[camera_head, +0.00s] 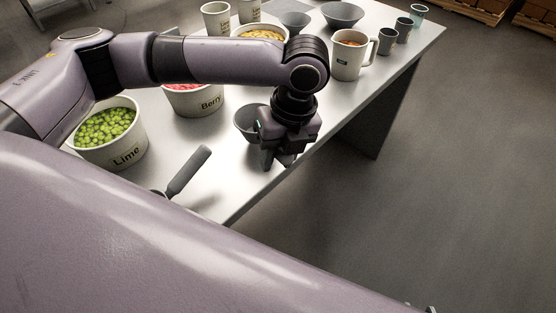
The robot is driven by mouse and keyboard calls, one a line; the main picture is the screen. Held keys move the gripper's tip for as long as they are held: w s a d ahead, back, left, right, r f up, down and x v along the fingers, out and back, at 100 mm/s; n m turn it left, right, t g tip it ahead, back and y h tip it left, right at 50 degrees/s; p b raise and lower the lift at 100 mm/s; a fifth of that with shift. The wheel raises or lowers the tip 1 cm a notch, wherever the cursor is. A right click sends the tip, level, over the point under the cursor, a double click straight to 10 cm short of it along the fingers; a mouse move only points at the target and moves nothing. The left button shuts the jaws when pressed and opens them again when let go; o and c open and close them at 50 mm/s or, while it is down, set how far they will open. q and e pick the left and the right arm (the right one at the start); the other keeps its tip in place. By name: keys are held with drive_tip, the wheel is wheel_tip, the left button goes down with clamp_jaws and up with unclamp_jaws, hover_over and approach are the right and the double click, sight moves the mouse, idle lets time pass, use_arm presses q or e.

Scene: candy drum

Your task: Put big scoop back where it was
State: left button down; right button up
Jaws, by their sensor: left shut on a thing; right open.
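My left gripper (280,162) is over the front edge of the table, pointing down and shut. A dark grey round cup (247,122) shows just left of it and partly behind it. This looks like the cup of the big scoop in my grip, though the fingers hide where they hold it. A second scoop's grey handle (189,170) slants up at the near side of the table. Its lower end is hidden behind my large foreground link. My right gripper cannot be made out; only a tiny dark piece shows at the bottom edge.
Tubs of green Lime candy (122,156), pink Berry candy (198,101) and yellow candy (261,33) stand on the table (385,80). A mug (347,62), small cups (387,41) and dark bowls (342,15) are further back. The floor right of the table is clear.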

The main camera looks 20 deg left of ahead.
use_arm(q)
drive_tip(key=shift+f, duration=0.95)
drive_tip(key=c, duration=0.8)
unclamp_jaws()
drive_tip(key=r, duration=0.4)
drive_tip(key=d+r, duration=0.1)
drive_tip(key=r, duration=0.3)
drive_tip(key=w+d+r, duration=0.1)
drive_tip(key=r, duration=0.3)
drive_tip(key=shift+f, duration=0.15)
